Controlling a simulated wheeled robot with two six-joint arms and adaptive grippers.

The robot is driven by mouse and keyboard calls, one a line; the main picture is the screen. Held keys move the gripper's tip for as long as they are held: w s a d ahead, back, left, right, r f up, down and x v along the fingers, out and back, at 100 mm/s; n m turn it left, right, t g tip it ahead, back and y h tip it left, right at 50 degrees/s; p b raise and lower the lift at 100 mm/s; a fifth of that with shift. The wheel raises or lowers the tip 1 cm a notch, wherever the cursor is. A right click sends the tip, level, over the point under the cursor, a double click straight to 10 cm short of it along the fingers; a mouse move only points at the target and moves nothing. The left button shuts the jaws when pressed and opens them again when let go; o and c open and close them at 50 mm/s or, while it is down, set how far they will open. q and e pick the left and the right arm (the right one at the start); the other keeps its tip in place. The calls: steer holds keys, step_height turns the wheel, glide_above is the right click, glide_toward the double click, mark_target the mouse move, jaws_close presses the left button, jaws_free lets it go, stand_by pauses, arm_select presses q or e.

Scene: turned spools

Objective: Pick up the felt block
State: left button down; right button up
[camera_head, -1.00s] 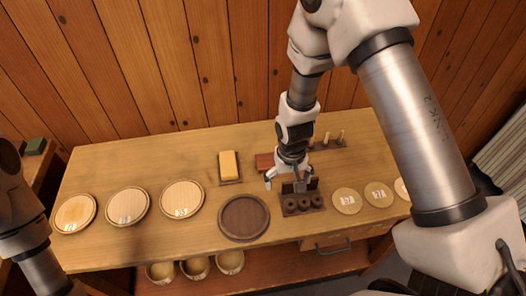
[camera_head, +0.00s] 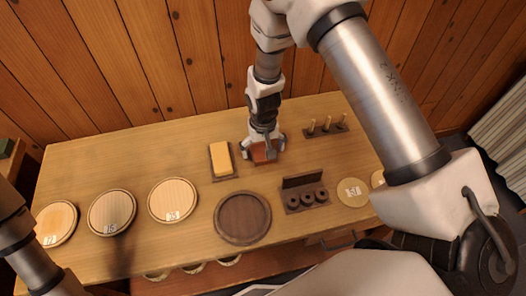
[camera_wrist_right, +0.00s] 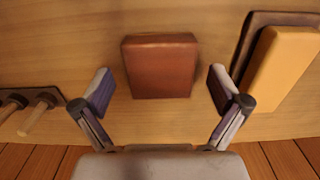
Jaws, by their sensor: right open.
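The felt block looks to be the reddish-brown block (camera_wrist_right: 160,68) lying on the table, centred in the right wrist view. It also shows in the head view (camera_head: 262,155), partly hidden by my right gripper (camera_head: 264,149). My right gripper is open and empty. In the right wrist view its two fingers (camera_wrist_right: 160,84) stand to either side of the block, with a gap on both sides. I see no contact. My left gripper is out of view; only part of my left arm shows at the lower left of the head view.
A yellow block (camera_head: 221,158) on a dark tray (camera_head: 213,171) lies close left of the reddish-brown block. A pegged rack (camera_head: 325,131) stands to its right, and a holder with dark rings (camera_head: 305,198) in front. A dark round plate (camera_head: 243,218) and pale discs (camera_head: 173,200) lie nearer.

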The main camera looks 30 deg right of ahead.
steer(key=shift+s+r, duration=0.1)
steer(key=shift+s, duration=0.05)
steer(key=shift+c, duration=1)
steer(key=c, duration=1.2)
steer(key=shift+r, duration=0.15)
